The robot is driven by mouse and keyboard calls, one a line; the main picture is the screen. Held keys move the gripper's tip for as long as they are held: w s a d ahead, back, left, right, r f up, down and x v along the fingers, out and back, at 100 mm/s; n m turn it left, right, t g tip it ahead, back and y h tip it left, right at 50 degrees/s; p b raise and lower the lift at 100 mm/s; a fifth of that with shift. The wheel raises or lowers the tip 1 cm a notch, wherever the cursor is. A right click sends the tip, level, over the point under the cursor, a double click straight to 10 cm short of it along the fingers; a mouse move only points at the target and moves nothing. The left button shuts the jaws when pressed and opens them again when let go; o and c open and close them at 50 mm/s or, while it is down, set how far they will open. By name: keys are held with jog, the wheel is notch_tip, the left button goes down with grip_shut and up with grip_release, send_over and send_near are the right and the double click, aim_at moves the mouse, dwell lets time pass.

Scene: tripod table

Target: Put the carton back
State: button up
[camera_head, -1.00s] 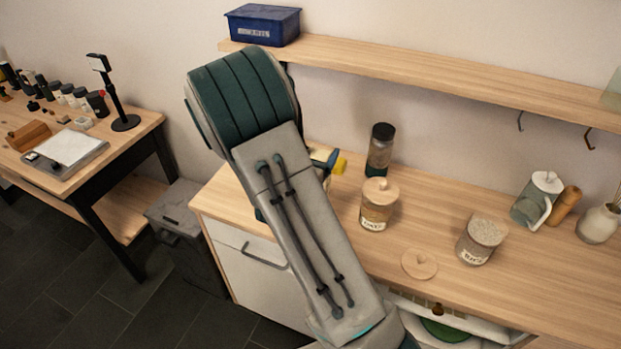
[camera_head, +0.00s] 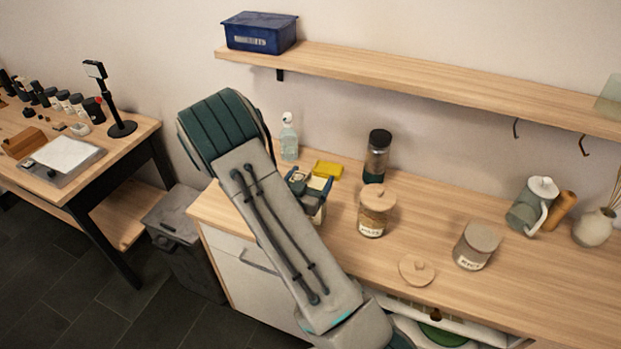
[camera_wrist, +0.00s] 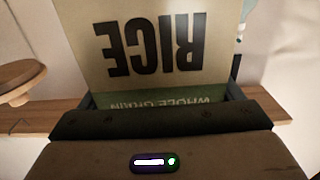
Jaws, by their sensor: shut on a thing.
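The rice carton (camera_wrist: 152,45) fills the upper middle of the wrist view, cream with a green band. Its words RICE and WHOLE GRAIN appear upside down there. My gripper (camera_wrist: 165,100) is shut on the carton. In the head view my gripper (camera_head: 312,184) is beyond my forearm, over the left part of the counter. A small pale part of the carton (camera_head: 316,212) shows below it; my arm hides much of the rest. I cannot tell whether the carton touches the counter.
Close by are a yellow sponge (camera_head: 327,169), a spray bottle (camera_head: 289,140), a dark-topped jar (camera_head: 377,157) and a wooden-lidded jar (camera_head: 374,212). An open jar (camera_head: 475,246) and loose lid (camera_head: 417,269) stand right. The wall shelf (camera_head: 420,83) holds a blue box (camera_head: 260,34), with free room right of it.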

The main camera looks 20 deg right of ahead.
jog(key=shift+f, duration=0.1)
jog(key=o, duration=1.3)
jog(key=shift+o, duration=0.2)
